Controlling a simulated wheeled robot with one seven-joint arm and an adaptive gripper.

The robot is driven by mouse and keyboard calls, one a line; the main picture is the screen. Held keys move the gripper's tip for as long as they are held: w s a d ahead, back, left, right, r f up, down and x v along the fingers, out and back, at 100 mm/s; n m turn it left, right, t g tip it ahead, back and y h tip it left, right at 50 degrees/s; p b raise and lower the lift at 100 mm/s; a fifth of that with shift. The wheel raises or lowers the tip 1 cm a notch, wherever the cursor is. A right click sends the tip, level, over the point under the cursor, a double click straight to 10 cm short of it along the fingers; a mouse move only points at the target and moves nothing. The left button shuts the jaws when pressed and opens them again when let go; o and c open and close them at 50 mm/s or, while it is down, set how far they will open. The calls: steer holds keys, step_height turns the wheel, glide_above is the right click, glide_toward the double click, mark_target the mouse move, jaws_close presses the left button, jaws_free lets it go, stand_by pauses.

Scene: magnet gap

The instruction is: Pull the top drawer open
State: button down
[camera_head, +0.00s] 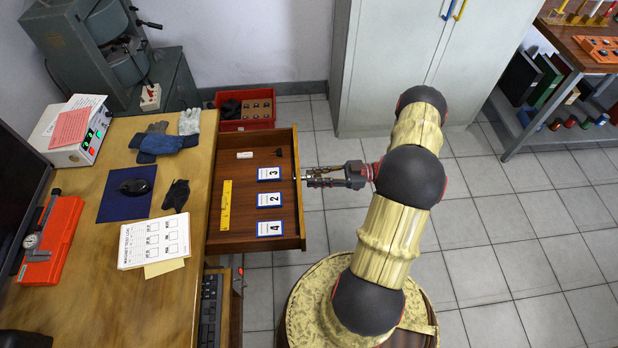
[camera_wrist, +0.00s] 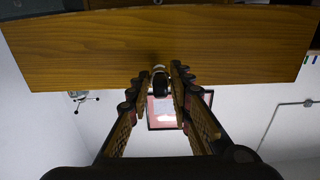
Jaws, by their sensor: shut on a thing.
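The top drawer (camera_head: 264,191) is a brown wooden drawer that stands well out from the desk's right side. Inside it lie a yellow ruler (camera_head: 226,205), three white cards (camera_head: 269,200) with blue edges numbered 3, 2 and 4, a small white block (camera_head: 244,155) and a small dark piece (camera_head: 279,152). My gripper (camera_head: 303,178) is at the drawer's outer front. In the wrist view my gripper (camera_wrist: 168,82) is shut on the drawer's round knob (camera_wrist: 160,82), with the wooden drawer front (camera_wrist: 80,55) just beyond it.
The desk (camera_head: 120,280) carries gloves, a mouse on a blue mat (camera_head: 125,200), a paper pad and a caliper in an orange case. A red crate (camera_head: 245,108) stands on the floor behind the drawer. A grey cabinet (camera_head: 385,60) stands at the back.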

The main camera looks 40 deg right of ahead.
steer(key=shift+s+d, duration=0.15)
steer(key=shift+d, duration=0.2)
steer(key=c, duration=1.5)
jaws_free()
steer(key=shift+c, duration=0.2)
steer(key=b+v, duration=0.1)
steer(key=v, duration=0.7)
steer(key=shift+b, duration=0.3)
steer(key=shift+a, duration=0.1)
